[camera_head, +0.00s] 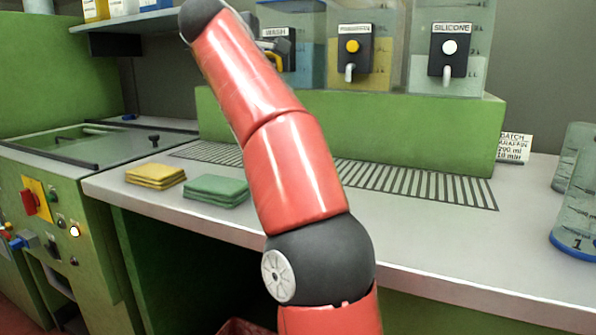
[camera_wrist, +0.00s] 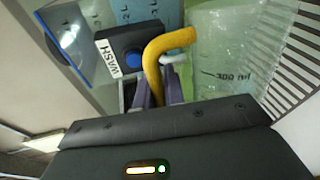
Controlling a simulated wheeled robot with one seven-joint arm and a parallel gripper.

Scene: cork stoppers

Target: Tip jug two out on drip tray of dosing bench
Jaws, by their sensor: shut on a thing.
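My gripper (camera_wrist: 163,88) is shut on the yellow handle of a clear jug (camera_wrist: 215,75) in the wrist view. In the head view, my raised red arm hides most of the gripper and jug. The drip tray (camera_head: 415,185) is a slatted grille on the bench in front of the green dispenser block. Its slats also show at the right in the wrist view (camera_wrist: 285,65), beyond the jug.
The WASH dispenser (camera_wrist: 125,58) is close behind the jug. Yellow (camera_head: 352,47) and SILICONE (camera_head: 450,47) dispensers stand on the green block (camera_head: 430,125). Yellow (camera_head: 155,176) and green cloths (camera_head: 216,190) lie at the left front. A jug marked 1 (camera_head: 577,215) stands at the right.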

